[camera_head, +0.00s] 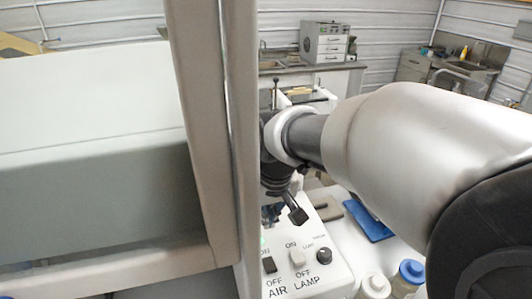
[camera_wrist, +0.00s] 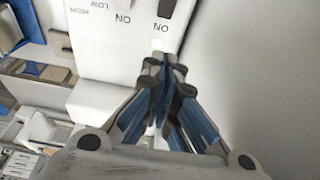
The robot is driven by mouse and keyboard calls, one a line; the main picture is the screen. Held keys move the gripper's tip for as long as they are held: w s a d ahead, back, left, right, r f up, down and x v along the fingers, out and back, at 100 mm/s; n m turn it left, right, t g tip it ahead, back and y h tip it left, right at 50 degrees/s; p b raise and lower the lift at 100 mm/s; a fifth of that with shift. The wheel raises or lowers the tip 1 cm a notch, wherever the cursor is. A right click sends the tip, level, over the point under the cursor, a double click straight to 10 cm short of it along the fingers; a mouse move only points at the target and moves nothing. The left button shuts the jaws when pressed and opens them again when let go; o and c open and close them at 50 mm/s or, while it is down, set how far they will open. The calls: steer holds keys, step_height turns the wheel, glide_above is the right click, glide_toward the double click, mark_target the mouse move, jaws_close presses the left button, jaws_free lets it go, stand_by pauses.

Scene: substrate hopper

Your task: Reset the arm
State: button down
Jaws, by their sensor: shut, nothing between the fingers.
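My arm reaches in from the right in the head view, and my gripper (camera_head: 297,214) points down over the white control box (camera_head: 322,277). In the wrist view my gripper (camera_wrist: 164,64) is shut with its fingertips together and nothing between them. The fingertips appear close to the box (camera_wrist: 108,48), by a small pale light near its edge; I cannot tell whether they touch it. The box carries an AIR switch (camera_head: 269,264), a LAMP switch (camera_head: 297,256) and a dark knob (camera_head: 324,255).
A large grey cabinet (camera_head: 90,120) with a beige frame post (camera_head: 205,120) stands close on the left of my arm. A blue tray (camera_head: 368,220) and bottles with a white cap (camera_head: 376,283) and a blue cap (camera_head: 411,269) are right of the box.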

steer(key=s+d+f+m+t+b, duration=0.1)
steer(key=s+d+b, duration=0.1)
steer(key=s+d, duration=0.4)
steer(key=s+d+f+m+b, duration=0.2)
steer(key=s+d, duration=0.5)
steer(key=s, duration=0.8)
steer(key=shift+d+f+t+h+b, duration=0.2)
steer(key=shift+t+h+b, duration=0.2)
steer(key=shift+b, duration=0.45)
